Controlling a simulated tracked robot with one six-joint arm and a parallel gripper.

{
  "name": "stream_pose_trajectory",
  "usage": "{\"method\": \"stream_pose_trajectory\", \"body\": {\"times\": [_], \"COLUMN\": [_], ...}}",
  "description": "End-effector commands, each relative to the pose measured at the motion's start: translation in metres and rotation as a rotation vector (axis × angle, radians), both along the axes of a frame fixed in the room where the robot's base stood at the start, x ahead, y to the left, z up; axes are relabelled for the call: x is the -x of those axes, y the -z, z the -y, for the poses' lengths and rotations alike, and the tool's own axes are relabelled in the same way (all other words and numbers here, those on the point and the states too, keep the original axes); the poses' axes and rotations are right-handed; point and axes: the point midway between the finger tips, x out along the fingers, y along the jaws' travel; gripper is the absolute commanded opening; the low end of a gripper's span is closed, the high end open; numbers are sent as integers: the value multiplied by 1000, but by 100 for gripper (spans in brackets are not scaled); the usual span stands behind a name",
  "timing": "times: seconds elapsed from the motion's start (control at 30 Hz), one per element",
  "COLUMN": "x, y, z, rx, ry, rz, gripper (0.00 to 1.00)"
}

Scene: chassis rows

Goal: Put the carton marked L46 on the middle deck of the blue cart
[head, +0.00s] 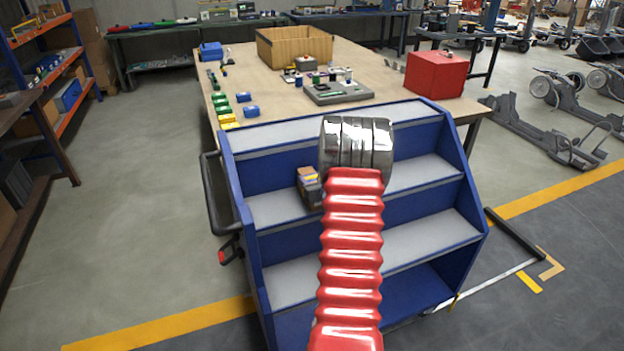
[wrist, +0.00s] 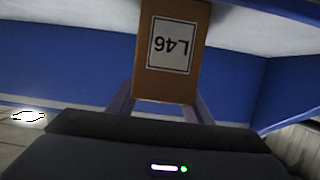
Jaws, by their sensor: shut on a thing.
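The blue cart (head: 243,197) stands in front of me with stepped grey decks. Its middle deck (head: 275,208) shows on both sides of my red-sleeved arm. The carton marked L46 (wrist: 178,82) is brown with a white label, which reads upside down in the wrist view. My gripper (wrist: 160,108) is shut on it, with a finger on each side. In the head view the carton (head: 307,174) shows just left of my arm, at the middle deck. Its far end is cut off in the wrist view, so I cannot tell whether it touches the deck.
A wooden table (head: 380,82) behind the cart bears a wooden crate (head: 294,47), a red box (head: 436,74) and small parts. Orange shelving (head: 60,70) stands at the left. The middle deck looks bare right of my arm.

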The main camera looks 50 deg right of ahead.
Motion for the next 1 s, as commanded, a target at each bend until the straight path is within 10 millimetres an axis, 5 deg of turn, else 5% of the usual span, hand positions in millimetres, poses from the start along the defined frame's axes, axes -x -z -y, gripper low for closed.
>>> {"method": "stream_pose_trajectory", "body": {"times": [0.3, 0.33, 0.57, 1.0], "x": [0, 0, 0, 5], "y": [0, 1, 1, -3], "z": [1, 0, 0, -2], "rx": [3, 1, 1, 0], "ry": [1, 1, 1, 1], "rz": [2, 1, 1, 0], "gripper": [4, 47, 63, 64]}}
